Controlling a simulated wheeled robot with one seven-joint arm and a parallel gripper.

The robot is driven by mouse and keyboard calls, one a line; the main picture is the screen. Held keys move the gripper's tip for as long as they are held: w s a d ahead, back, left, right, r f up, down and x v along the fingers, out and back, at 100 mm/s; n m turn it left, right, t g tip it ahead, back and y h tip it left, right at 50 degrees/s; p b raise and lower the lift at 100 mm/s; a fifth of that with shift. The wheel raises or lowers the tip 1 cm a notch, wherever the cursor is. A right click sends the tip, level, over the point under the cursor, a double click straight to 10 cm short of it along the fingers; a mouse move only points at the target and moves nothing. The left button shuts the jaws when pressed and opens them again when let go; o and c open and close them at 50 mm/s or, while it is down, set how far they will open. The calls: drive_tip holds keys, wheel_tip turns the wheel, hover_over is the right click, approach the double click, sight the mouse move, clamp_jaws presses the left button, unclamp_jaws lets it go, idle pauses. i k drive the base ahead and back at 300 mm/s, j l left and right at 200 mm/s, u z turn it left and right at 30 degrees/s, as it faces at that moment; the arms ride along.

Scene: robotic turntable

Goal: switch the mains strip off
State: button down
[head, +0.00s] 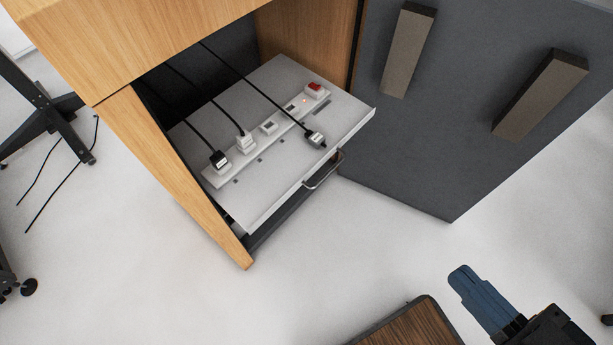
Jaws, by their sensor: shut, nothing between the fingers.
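The white mains strip (257,142) lies on a pulled-out grey tray (275,75) in the wooden cabinet. A red rocker switch (314,89) is at the strip's far right end, with a small reddish spot beside it. I cannot tell which way the rocker is tilted. My gripper (459,272) is shut and empty at the lower right, well apart from the strip.
The dark grey door (460,90) stands open to the right, with two brownish blocks on it. A metal handle (323,170) projects from the tray's front. A dark wooden top (405,326) is at the bottom. Pale floor between tray and gripper is clear.

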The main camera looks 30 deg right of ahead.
sight(312, 86)
drive_tip(key=i+l, duration=0.85)
drive_tip(key=j+u, duration=0.05)
